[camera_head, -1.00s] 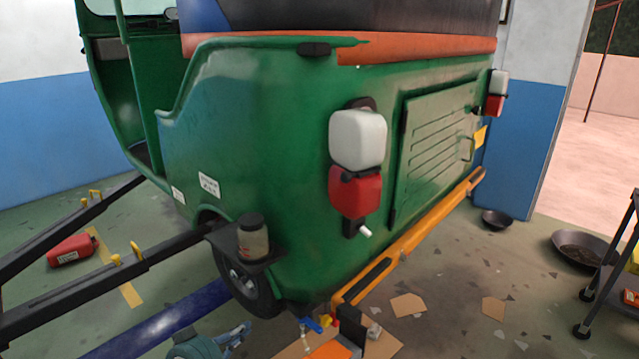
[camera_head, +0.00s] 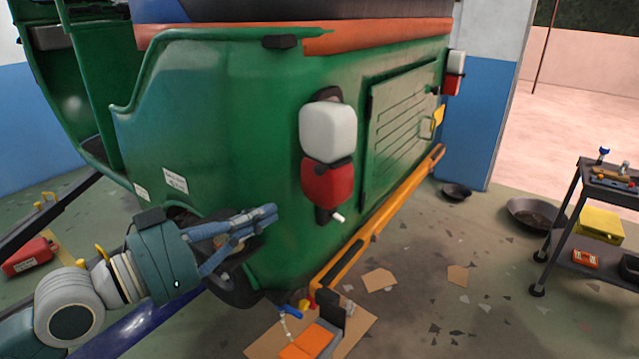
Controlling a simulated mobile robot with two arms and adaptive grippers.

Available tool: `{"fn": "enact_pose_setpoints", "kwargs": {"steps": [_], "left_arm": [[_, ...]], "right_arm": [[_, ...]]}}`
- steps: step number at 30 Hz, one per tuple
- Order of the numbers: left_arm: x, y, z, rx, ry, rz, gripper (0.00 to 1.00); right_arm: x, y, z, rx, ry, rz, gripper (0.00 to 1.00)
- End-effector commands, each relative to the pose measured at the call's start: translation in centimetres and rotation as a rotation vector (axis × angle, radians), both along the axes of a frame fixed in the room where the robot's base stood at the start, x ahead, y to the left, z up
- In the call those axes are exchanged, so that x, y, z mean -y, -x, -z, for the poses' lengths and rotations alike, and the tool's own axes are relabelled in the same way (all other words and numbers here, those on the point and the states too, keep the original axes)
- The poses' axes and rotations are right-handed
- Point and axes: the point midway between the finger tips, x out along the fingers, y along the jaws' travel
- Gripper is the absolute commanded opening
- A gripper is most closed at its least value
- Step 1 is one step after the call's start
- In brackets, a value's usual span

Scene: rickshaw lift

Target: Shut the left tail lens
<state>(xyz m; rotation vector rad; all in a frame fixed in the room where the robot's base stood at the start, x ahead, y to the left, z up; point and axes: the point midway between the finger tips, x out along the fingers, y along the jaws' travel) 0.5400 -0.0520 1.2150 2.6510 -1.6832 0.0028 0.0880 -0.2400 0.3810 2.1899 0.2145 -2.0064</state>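The near tail lamp, at the left of the green rickshaw's rear face, has a white upper block (camera_head: 328,131) and a red lower lens (camera_head: 328,183). Both stand out from a dark backing that shows above and below them. A small pale peg (camera_head: 338,217) sticks out under the red lens. My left gripper (camera_head: 262,222) is low and left of the lamp, its fingers pointing right, apart from the lens. The fingers look close together, but their gap is unclear. No held object shows. My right gripper is out of view.
An orange bumper bar (camera_head: 375,235) runs below the rear panel (camera_head: 403,125). A far lamp (camera_head: 453,75) is at the right corner. A tool cart (camera_head: 570,205) stands at right, with dark pans (camera_head: 535,214) on the floor. Cardboard and an orange-topped object (camera_head: 306,340) lie below.

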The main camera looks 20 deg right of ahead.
Motion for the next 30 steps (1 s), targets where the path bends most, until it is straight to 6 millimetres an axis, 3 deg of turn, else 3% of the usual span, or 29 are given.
{"fn": "enact_pose_setpoints", "kwargs": {"steps": [6, 16, 21, 30], "left_arm": [[4.1, -1.7, -0.6, -0.003, 0.003, 0.003, 0.00], [9.8, -4.5, -0.5, -0.003, 0.001, 0.000, 0.00], [11.2, -5.3, -0.2, -0.001, 0.000, 0.000, 0.00], [11.6, -5.4, 0.0, 0.000, 0.000, -0.001, 0.00]], "right_arm": [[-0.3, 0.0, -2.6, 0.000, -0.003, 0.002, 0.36], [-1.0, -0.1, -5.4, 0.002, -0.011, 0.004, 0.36], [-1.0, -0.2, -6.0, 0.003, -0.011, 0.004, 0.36], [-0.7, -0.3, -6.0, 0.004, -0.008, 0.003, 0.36]]}}
